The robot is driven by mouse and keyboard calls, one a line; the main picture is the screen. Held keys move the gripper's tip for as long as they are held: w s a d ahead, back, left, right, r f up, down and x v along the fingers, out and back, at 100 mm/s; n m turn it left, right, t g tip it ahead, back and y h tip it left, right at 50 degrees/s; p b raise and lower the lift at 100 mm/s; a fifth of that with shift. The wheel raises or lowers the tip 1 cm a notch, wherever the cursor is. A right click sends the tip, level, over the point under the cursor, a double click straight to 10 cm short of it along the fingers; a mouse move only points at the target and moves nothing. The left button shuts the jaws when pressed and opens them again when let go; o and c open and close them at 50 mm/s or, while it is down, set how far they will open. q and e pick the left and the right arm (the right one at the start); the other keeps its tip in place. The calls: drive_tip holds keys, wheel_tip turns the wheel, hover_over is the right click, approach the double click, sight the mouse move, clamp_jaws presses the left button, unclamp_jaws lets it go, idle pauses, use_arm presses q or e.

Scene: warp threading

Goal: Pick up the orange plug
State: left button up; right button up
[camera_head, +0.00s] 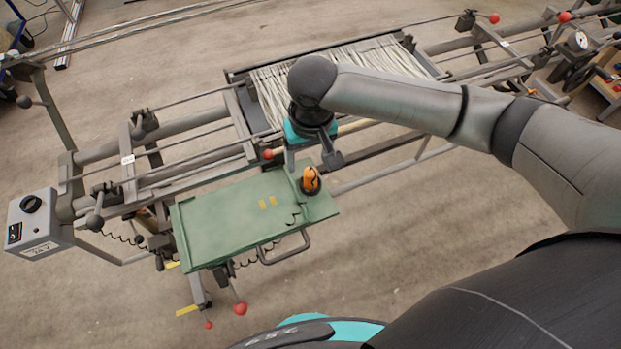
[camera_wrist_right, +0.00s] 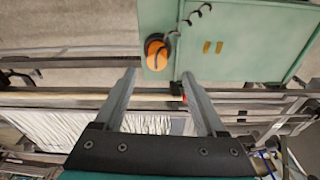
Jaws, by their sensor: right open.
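The orange plug (camera_head: 311,180) has a black stripe and stands on the right end of the green tray (camera_head: 230,225) in the head view. It also shows in the right wrist view (camera_wrist_right: 157,52), near the edge of the green tray (camera_wrist_right: 240,62). My right gripper (camera_head: 312,163) is just behind the plug in the head view, apart from it. In the right wrist view, its two fingers (camera_wrist_right: 157,80) are spread and empty, with the plug beyond the fingertips. My left gripper is not in view.
The loom frame with pale warp threads (camera_head: 275,92) lies behind the tray. A grey control box (camera_head: 35,222) is at the left. Red ball knobs (camera_head: 240,308) hang below the tray, and a handle (camera_head: 285,250) runs along its front. The floor at the right of the tray is clear.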

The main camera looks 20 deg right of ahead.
sight(311, 172)
drive_tip(key=shift+w+f, duration=0.1)
drive_tip(key=shift+f, duration=0.7)
drive_tip(key=f, duration=0.2)
drive_tip(key=f+b, duration=0.1)
drive_tip(key=f, duration=0.1)
drive_tip(key=shift+d+f, duration=0.1)
drive_tip(key=shift+d, duration=0.2)
drive_tip(key=shift+f, duration=0.55)
drive_tip(key=shift+c, duration=0.3)
clamp_jaws()
